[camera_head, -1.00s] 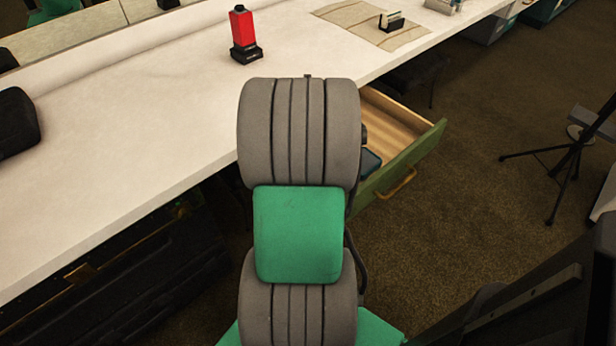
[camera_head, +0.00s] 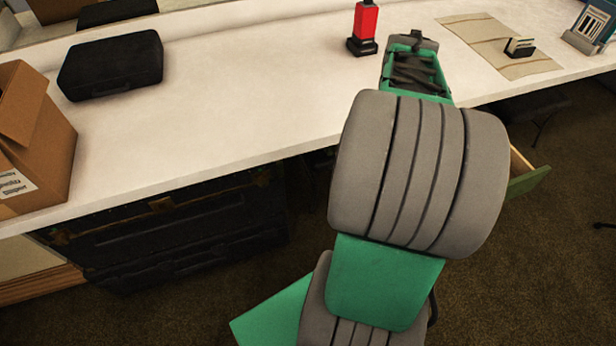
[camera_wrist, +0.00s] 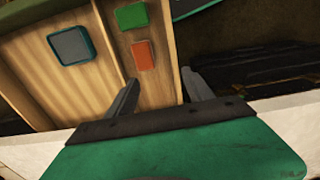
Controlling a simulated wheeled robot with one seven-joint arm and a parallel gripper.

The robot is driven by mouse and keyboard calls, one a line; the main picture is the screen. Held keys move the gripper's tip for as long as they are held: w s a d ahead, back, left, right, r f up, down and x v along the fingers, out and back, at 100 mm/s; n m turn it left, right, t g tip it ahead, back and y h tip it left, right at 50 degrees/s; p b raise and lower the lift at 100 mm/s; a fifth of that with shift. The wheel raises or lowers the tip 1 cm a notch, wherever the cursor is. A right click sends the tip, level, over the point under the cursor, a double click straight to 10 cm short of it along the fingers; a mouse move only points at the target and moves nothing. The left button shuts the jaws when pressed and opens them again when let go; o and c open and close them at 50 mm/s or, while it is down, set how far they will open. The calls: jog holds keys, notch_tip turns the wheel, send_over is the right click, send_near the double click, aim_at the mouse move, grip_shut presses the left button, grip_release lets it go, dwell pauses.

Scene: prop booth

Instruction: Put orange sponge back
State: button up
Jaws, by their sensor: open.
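The orange sponge (camera_wrist: 143,55) shows in the wrist view as a small block lying in the open wooden drawer (camera_wrist: 70,92). A green block (camera_wrist: 131,17) lies just beyond it. My gripper (camera_wrist: 163,84) is open and empty, its two fingers spread wide. The left fingertip is close to the orange sponge in the picture, and the sponge is not between the fingers. I cannot tell the height gap. In the head view my arm hides most of the drawer (camera_head: 527,178), and the sponge and fingers do not show.
A blue-grey rounded square item (camera_wrist: 70,46) lies in the drawer's wider compartment. On the white counter (camera_head: 240,85) are a red bottle-like object (camera_head: 366,24), a black case (camera_head: 111,64), a cardboard box (camera_head: 35,140) and a small card holder (camera_head: 520,46) on a mat.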

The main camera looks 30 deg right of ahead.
jog(key=w+a+n+t, duration=0.1)
jog(key=a, duration=1.3)
jog(key=w+a+f+n+t, duration=0.1)
jog(key=w+a, duration=0.1)
jog(key=a, duration=1.2)
jog(key=shift+w, duration=0.25)
